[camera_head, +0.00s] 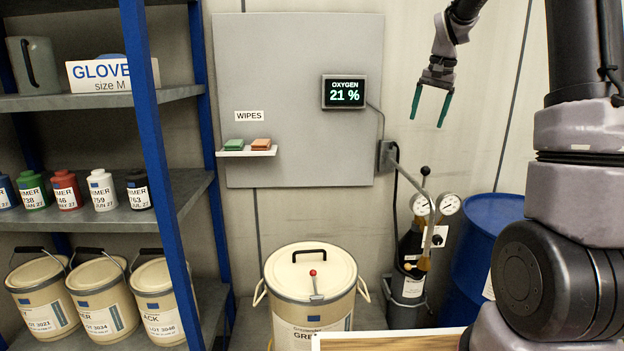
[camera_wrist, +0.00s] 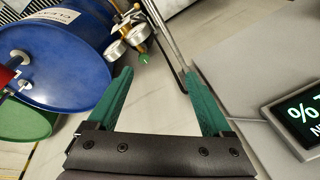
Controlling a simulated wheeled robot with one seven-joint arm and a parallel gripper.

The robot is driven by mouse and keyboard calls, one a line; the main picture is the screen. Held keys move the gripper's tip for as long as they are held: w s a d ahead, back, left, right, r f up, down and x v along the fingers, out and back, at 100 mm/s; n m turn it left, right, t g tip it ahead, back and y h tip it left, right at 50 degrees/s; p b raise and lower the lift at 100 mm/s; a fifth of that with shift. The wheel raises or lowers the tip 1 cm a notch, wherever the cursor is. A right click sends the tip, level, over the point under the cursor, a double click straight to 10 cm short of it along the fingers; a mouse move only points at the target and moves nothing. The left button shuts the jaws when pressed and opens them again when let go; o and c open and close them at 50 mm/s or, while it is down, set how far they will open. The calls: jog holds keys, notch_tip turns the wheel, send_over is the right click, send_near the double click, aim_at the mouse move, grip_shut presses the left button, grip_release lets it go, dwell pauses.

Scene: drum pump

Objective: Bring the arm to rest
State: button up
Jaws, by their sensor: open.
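My gripper (camera_head: 431,106) hangs in the air at the upper right of the head view, fingers pointing down. Its two green fingers are apart with nothing between them. The wrist view also shows my gripper (camera_wrist: 158,88) open and empty. In that view the floor and wall lie beyond the fingers.
An oxygen display (camera_head: 344,92) reading 21 % is on the wall panel (camera_head: 290,50), left of my gripper. A blue drum (camera_head: 484,240) stands at the right. A cream lidded drum (camera_head: 310,275) stands on the floor. Shelves (camera_head: 100,215) with bottles and pails fill the left.

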jog(key=s+a+r+n+t, duration=0.1)
jog(key=s+a+r, duration=0.15)
jog(key=s, duration=0.55)
jog(key=s+a+r+t, duration=0.1)
jog(key=s+a+r, duration=0.1)
jog(key=s+r, duration=0.35)
jog(key=s+a+f+t, duration=0.1)
jog(key=s+f, duration=0.1)
jog(key=s, duration=0.7)
jog(key=s+a+f+n+t+y, duration=0.1)
jog(key=s+a+f, duration=0.1)
jog(key=s, duration=0.7)
jog(key=shift+s+a+n, duration=0.15)
jog(key=shift+a+n, duration=0.1)
jog(key=shift+n, duration=0.05)
